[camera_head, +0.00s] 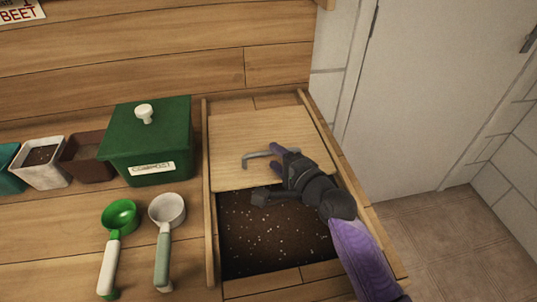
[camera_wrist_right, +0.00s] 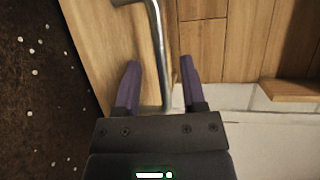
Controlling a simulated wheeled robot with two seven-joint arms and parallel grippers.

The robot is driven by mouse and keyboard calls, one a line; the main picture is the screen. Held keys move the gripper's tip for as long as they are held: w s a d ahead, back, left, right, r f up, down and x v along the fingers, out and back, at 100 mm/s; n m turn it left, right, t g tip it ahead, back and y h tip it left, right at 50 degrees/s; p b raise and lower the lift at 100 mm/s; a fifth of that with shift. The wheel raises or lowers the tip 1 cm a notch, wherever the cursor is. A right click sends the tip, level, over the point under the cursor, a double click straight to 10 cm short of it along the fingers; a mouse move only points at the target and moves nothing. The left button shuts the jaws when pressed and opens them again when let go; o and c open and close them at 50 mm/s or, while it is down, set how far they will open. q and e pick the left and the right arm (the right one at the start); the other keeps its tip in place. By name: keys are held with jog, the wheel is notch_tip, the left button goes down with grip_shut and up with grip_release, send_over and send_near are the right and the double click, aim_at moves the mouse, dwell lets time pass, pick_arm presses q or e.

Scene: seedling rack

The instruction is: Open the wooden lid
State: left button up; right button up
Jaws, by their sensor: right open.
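The wooden lid (camera_head: 245,130) is a pale flat board covering the back part of a wooden soil box at the table's right end. The front part of the box is uncovered and shows dark soil. A grey metal bar handle (camera_head: 256,156) is on the lid near its front edge; it also shows in the right wrist view (camera_wrist_right: 157,45). My right gripper (camera_head: 284,152) is at the handle's right end, its purple fingers open. In the wrist view (camera_wrist_right: 159,68) the handle bar runs between the fingers, with gaps beside it. My left gripper is not in view.
Dark soil with pale specks (camera_head: 270,230) fills the box within its wooden rim (camera_head: 209,200). A green compost bin (camera_head: 150,125), a green scoop (camera_head: 119,217), a pale scoop (camera_head: 166,210) and small pots stand to the left. A white door (camera_head: 430,90) and tiled floor are right.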

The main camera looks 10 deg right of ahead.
jog(key=shift+b+x, duration=0.35)
jog(key=shift+x, duration=1.1)
grip_shut()
dwell(0.3)
